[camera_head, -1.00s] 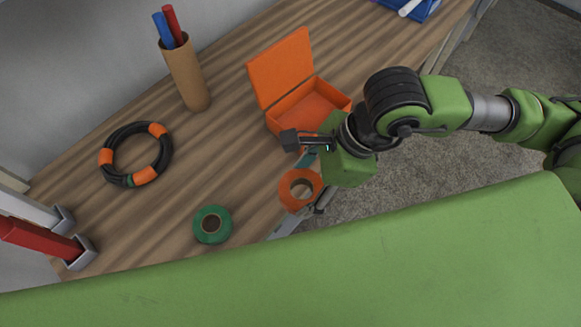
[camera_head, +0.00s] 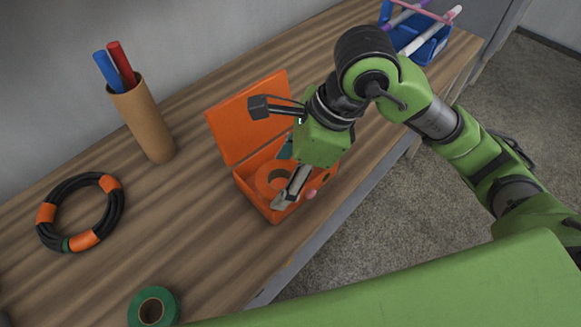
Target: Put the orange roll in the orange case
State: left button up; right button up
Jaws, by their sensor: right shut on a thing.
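The orange case (camera_head: 243,179) stands open on the wooden workbench, its lid (camera_head: 250,115) tilted up at the back. The orange roll (camera_head: 266,182) shows at the mouth of the case, partly covered by my right gripper. My right gripper (camera_head: 290,190) points down over the case and is shut on the roll. I cannot tell whether the roll touches the floor of the case. My left gripper is not in view.
A green roll (camera_head: 152,307) lies at the bench's front. A coiled black hose with orange bands (camera_head: 113,212) lies at left. A cardboard tube (camera_head: 147,124) holds red and blue sticks. A blue bin (camera_head: 430,48) stands at the far right end. Bench between them is clear.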

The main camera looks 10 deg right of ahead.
aim_at(288, 163)
jog(key=w, duration=0.1)
jog(key=w+d+f, duration=0.1)
jog(key=w+f, duration=0.1)
jog(key=w, duration=0.1)
jog(key=shift+d+p, duration=0.3)
jog(key=w+f, duration=0.2)
jog(key=f, duration=0.1)
jog(key=w+d+f, duration=0.1)
jog(key=f, duration=0.1)
jog(key=shift+w+d, duration=0.1)
jog(key=shift+w, duration=0.25)
jog(key=f, duration=0.1)
jog(key=f+p, duration=0.1)
jog(key=f, duration=0.1)
jog(key=shift+w+d+f, duration=0.1)
jog(key=shift+w, duration=0.15)
jog(key=shift+f, duration=0.45)
jog(key=o, duration=0.9)
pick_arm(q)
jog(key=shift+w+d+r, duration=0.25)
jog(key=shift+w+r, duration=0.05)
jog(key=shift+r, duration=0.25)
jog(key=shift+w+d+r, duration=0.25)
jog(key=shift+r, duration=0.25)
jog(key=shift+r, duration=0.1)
pick_arm(e)
jog(key=shift+r, duration=0.15)
